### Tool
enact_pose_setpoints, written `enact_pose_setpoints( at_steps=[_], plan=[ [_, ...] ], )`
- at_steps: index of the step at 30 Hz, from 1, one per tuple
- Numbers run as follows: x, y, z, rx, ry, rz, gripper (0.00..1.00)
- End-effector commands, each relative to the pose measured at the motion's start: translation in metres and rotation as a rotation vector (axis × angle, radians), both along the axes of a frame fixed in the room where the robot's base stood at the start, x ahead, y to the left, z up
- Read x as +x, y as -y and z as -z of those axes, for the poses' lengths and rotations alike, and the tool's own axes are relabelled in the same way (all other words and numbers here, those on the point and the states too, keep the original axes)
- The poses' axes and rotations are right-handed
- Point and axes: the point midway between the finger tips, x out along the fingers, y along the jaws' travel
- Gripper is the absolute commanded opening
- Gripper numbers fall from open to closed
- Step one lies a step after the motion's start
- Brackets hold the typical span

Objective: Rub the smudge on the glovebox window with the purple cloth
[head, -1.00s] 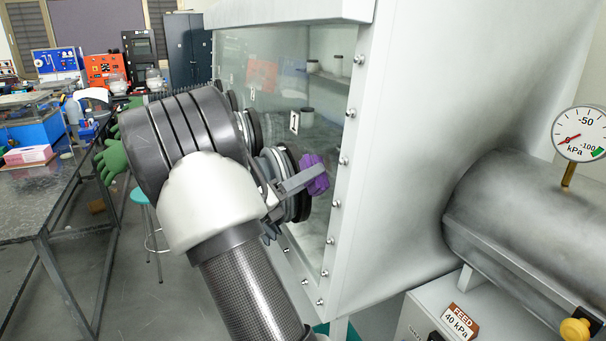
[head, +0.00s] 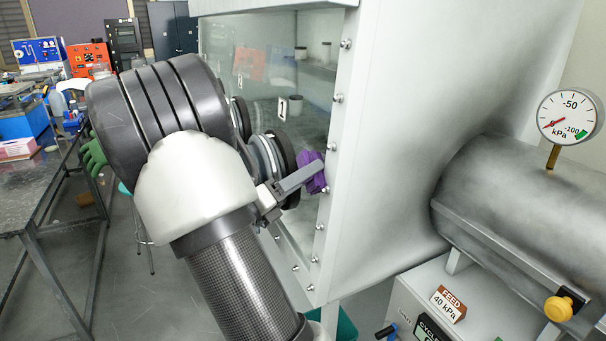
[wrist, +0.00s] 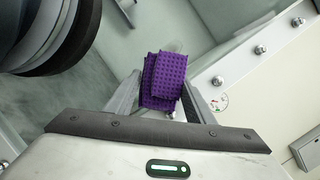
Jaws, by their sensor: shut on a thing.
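The purple cloth (head: 313,176) is folded and held between the fingers of my gripper (head: 302,183). In the wrist view the dimpled purple cloth (wrist: 164,80) sits between the two fingertips of my gripper (wrist: 162,90), in front of the glass. The glovebox window (head: 315,105) is a tilted pane in a pale frame. The cloth is close to the window's lower right part, near the bolted edge; I cannot tell whether it touches the glass. A dull greyish haze (wrist: 75,95) shows on the glass in the wrist view; I cannot make out a distinct smudge.
A black-ringed glove port (head: 285,165) is just left of the cloth, and it looms at upper left in the wrist view (wrist: 50,30). Bolts (head: 331,146) line the frame. A metal cylinder (head: 520,200) with a gauge (head: 570,116) stands right. A dark-topped bench (head: 40,195) is left.

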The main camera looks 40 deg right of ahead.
Motion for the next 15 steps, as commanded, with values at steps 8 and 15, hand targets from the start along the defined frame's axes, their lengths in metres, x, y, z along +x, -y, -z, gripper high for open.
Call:
enact_pose_setpoints(
  at_steps=[8, 15],
  plan=[
    [0.001, -0.001, 0.018, 0.002, -0.002, 0.0, 0.31],
    [0.019, 0.004, 0.016, 0.001, -0.001, -0.001, 0.31]
  ],
)
